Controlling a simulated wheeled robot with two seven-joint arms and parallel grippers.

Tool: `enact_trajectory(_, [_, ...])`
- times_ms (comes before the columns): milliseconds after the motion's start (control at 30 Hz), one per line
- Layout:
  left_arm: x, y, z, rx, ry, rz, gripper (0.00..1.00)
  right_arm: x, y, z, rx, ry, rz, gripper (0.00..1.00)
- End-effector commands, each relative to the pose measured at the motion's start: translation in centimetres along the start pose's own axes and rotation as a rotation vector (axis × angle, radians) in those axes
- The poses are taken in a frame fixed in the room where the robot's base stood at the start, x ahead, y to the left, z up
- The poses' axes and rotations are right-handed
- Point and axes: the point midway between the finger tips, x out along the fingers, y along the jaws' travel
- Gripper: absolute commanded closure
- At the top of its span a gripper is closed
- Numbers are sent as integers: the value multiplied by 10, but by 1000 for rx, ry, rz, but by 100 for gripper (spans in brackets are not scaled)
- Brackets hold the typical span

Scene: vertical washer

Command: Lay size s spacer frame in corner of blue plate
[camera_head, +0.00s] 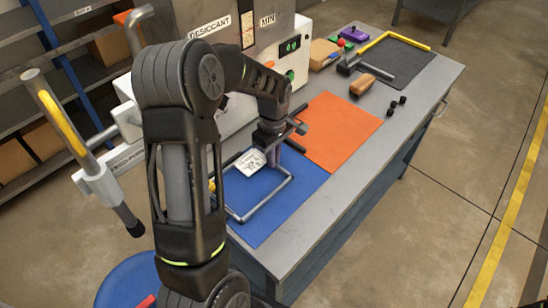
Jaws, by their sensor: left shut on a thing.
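The blue plate (283,219) lies flat on the grey bench top, at the near end. A thin grey rectangular spacer frame (268,199) is over the blue plate, with a white label (250,163) near its far left part. My left gripper (271,152) reaches down over the far side of the blue plate and is shut on the spacer frame; its fingertips are small and partly hidden. I cannot tell whether the frame touches the plate. My right gripper is out of view.
An orange plate (338,131) lies just beyond the blue one. A dark mat with a yellow angle (372,39), a brown-headed brush (363,84) and several small black pieces lie farther back. The machine labelled DESICCANT (209,28) stands left of the bench.

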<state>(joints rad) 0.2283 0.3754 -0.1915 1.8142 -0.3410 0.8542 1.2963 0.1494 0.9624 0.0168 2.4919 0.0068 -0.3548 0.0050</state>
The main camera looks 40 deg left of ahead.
Motion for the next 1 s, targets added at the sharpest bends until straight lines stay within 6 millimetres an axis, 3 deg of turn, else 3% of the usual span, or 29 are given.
enact_trajectory(967, [0, -9, -9, -2, 1, -2, 100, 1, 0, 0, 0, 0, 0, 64])
enact_trajectory(1000, [0, -9, -9, -2, 1, -3, 92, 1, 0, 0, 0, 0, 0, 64])
